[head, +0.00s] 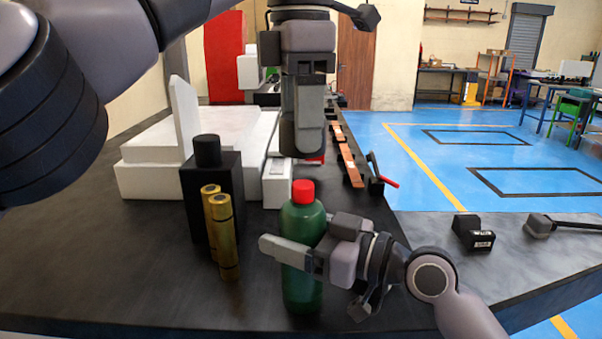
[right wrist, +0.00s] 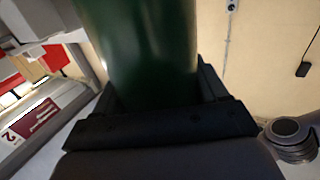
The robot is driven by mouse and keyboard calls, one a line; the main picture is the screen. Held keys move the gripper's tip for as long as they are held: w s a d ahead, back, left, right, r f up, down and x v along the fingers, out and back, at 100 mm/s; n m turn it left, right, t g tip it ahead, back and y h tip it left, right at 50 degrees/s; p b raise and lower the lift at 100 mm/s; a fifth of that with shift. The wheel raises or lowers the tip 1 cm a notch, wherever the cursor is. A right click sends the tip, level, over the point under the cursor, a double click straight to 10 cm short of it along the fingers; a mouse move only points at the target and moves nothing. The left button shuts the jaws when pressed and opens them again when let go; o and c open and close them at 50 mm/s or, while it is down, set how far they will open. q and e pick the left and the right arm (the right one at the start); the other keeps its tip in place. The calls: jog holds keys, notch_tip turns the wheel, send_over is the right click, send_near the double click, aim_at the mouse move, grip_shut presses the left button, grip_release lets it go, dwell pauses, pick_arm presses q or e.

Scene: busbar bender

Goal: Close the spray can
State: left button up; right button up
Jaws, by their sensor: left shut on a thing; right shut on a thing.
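The spray can (head: 303,248) is green with a red top (head: 303,191) and stands upright near the front of the black table. My right gripper (head: 300,256) is shut around its body from the right. In the right wrist view the green body (right wrist: 145,50) fills the space between the fingers. My left gripper (head: 305,152) points down above and slightly behind the can's top, apart from it. It is shut on a small red piece (head: 316,160), mostly hidden by the fingers; I cannot tell its full shape.
Copper bars (head: 350,165) and a red-handled lever (head: 388,182) are behind right. A black box (head: 473,232) sits at right.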

aim_at(301, 184)
pick_arm(q)
jog(key=shift+f, duration=2.4)
jog(key=shift+f, duration=0.1)
jog(key=shift+f, duration=0.8)
jog(key=shift+f, duration=0.65)
jog(key=o, duration=1.1)
jog(key=shift+r, duration=3.65)
